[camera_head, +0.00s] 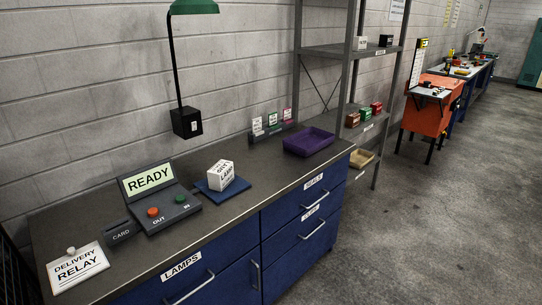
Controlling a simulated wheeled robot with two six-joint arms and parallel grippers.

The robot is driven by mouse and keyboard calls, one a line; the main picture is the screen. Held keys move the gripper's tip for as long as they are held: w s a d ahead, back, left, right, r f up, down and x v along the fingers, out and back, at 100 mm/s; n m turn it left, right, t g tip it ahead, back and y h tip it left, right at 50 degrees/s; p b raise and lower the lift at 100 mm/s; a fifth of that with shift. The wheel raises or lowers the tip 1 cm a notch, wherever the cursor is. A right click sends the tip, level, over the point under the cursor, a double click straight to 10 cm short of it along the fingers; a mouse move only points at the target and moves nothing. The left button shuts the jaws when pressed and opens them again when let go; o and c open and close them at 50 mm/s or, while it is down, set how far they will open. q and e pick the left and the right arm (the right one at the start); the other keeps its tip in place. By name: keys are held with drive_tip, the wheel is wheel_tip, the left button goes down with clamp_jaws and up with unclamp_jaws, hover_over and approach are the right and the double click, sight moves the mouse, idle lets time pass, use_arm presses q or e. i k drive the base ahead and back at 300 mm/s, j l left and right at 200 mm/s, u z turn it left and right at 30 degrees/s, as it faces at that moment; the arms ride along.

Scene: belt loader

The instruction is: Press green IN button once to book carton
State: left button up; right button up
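A dark console (163,205) stands on the workbench, with a tilted screen (148,179) that reads READY. The green button (181,199) is on its right side, near the label IN. A red button (153,212) is on its left side, near the label OUT. A white carton (221,175) marked LAMP sits on a blue pad (206,188) to the right of the console. Neither of my grippers is in view.
A card holder (121,233) and a DELIVERY RELAY sign (77,266) lie left of the console. A purple tray (309,143) sits at the bench's far right end. Shelves (350,50) and open floor (440,220) are to the right.

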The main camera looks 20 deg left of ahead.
sight(181, 199)
drive_tip(key=u, duration=1.35)
